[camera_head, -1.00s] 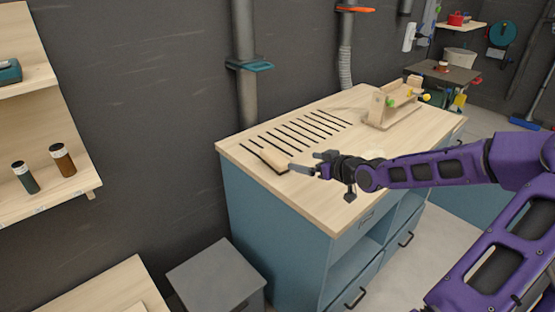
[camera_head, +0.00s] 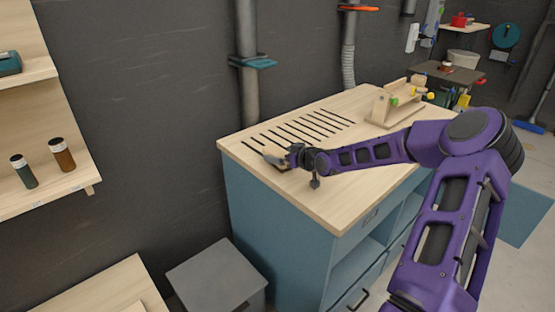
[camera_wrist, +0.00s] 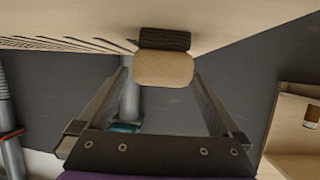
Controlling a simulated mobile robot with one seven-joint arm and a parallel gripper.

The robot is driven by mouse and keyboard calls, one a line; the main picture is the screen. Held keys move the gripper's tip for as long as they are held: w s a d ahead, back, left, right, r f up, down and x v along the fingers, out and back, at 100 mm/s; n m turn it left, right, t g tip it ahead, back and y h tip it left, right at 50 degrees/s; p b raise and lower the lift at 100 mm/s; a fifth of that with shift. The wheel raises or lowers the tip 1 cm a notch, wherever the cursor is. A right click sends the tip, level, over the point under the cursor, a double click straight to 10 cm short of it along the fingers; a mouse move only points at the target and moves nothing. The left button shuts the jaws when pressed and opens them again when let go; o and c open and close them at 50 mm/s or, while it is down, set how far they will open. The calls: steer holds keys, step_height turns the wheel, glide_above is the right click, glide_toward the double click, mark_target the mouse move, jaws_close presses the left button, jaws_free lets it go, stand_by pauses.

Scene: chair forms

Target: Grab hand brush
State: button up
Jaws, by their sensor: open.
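The hand brush (camera_wrist: 166,70) has a pale wooden body and dark bristles, and the wrist view shows it end-on at the bench top. In the head view it is mostly hidden behind my gripper (camera_head: 276,157), near the bench's left front corner. In the wrist view my gripper (camera_wrist: 161,78) is open, with one finger on each side of the brush's near end. The gap between the fingers is empty near the palm. I cannot tell how far the fingertips reach along the brush.
The wooden bench top (camera_head: 335,205) has several dark slots (camera_head: 300,130) behind the gripper. A wooden fixture (camera_head: 398,103) with coloured knobs stands at its far right. A shelf (camera_head: 60,190) with two bottles is at left, and a grey box (camera_head: 215,275) stands below.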

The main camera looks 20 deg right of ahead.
steer(key=shift+x, duration=1.2)
steer(key=c, duration=1.5)
